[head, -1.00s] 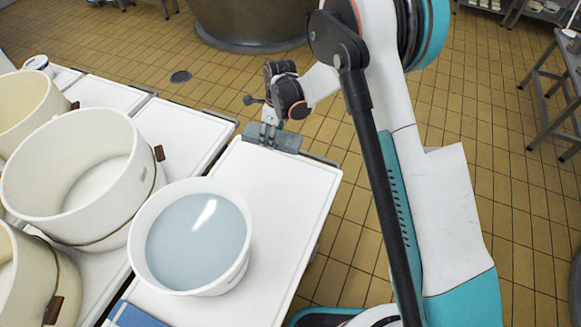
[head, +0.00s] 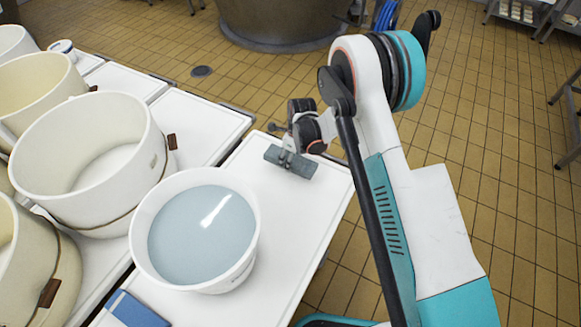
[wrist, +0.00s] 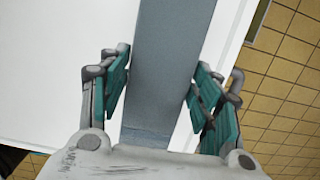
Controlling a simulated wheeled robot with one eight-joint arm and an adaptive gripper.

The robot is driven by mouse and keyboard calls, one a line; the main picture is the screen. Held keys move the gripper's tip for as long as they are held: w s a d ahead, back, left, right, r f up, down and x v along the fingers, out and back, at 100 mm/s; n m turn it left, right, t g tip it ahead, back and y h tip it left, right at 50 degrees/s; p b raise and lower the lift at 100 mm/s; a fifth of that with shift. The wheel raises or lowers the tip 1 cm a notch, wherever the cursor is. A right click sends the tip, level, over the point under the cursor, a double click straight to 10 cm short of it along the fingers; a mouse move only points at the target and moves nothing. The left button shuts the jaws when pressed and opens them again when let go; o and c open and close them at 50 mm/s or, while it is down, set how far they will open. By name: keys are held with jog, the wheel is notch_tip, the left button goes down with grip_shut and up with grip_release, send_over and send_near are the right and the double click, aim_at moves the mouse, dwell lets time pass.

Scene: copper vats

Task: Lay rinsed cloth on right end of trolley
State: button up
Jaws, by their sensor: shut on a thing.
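My gripper (head: 291,152) is shut on a flat grey-blue cloth (head: 301,165) over the far end of the white-topped trolley (head: 285,215). In the wrist view the cloth (wrist: 165,60) runs as a straight strip between the teal finger pads of my gripper (wrist: 160,92), with the white trolley top (wrist: 60,60) beneath it. I cannot tell whether the cloth touches the top. A white tub (head: 140,250) of pale blue water stands on the same trolley, nearer to me.
A blue folded item (head: 138,312) lies at the trolley's near end. Several large cream tubs, one of them a wide tub (head: 30,180), stand on white tables to the left. A copper vat (head: 285,20) stands behind. Tiled floor (head: 480,180) lies open at right.

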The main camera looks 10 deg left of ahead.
aim_at(295, 160)
jog(key=shift+f+b, duration=0.75)
jog(key=shift+f, duration=1.45)
jog(key=shift+f, duration=0.1)
jog(key=o, duration=1.2)
jog(key=r+p, duration=0.1)
jog(key=r, duration=0.3)
jog(key=d+r+p, duration=0.1)
jog(key=r, duration=0.3)
jog(key=r+p, duration=0.2)
jog(key=r, duration=0.2)
jog(key=shift+s+d+r, duration=0.1)
jog(key=shift+s+d, duration=0.2)
jog(key=shift+d, duration=0.05)
